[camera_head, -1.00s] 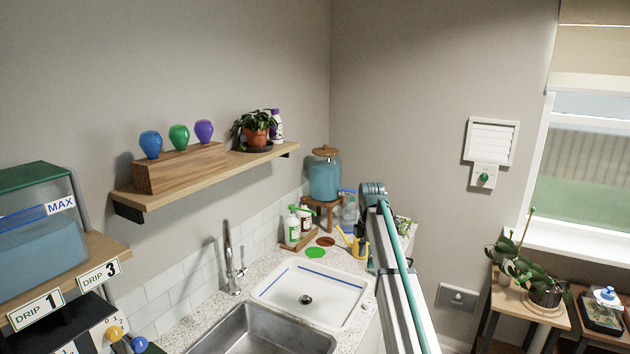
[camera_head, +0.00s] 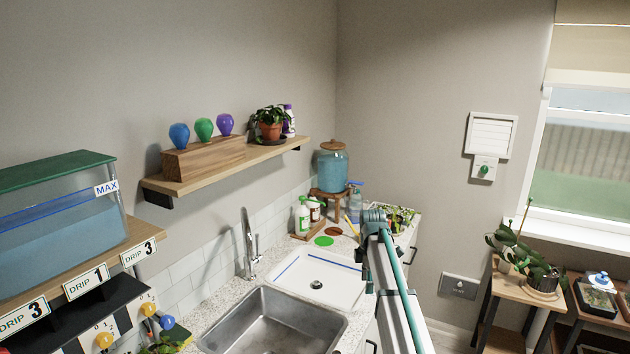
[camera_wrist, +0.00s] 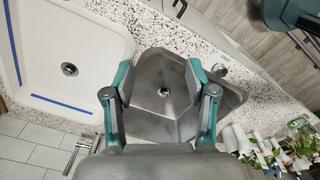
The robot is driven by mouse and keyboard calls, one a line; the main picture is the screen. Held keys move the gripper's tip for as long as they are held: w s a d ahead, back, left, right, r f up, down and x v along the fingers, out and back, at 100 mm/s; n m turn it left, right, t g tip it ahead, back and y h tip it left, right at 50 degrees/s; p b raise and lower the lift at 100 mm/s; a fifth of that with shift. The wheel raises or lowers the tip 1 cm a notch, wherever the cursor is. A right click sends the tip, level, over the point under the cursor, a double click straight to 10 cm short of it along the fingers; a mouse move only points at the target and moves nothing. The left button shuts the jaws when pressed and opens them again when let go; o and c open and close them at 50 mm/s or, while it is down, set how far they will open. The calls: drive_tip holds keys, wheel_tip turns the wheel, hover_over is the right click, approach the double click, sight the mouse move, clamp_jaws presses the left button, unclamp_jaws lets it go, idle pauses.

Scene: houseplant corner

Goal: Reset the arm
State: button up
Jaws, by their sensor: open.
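My gripper (camera_wrist: 160,105) is open and empty in the wrist view, its two grey-and-teal fingers spread apart. It hangs over the metal sink basin (camera_wrist: 168,80), whose drain shows between the fingers. In the head view my arm reaches in from the lower right, and the fingers cannot be made out there. The metal sink also shows in the head view (camera_head: 275,325) at the bottom centre.
A white draining basin (camera_head: 325,275) lies beyond the sink, with a faucet (camera_head: 249,245) along the wall side. Bottles (camera_head: 303,218) and a blue water jar (camera_head: 331,170) stand at the far counter end. A wooden shelf (camera_head: 225,165) juts from the wall. A plant table (camera_head: 525,281) stands right.

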drive_tip(key=s+f+m+g+b, duration=0.2)
drive_tip(key=s+f+m, duration=0.4)
drive_tip(key=s+f, duration=1.2)
drive_tip(key=s+f+m+g+b, duration=0.2)
drive_tip(key=s+f+m+b, duration=0.2)
drive_tip(key=s+f, duration=1.4)
drive_tip(key=s+f+m+g+b, duration=0.2)
drive_tip(key=s+f+m, duration=0.6)
drive_tip(key=s+f, duration=0.9)
drive_tip(key=s+b, duration=0.2)
drive_tip(key=s, duration=0.9)
drive_tip(key=shift+s+f+m+g, duration=0.25)
drive_tip(key=shift+f+m+g, duration=0.05)
drive_tip(key=shift+f+g, duration=0.1)
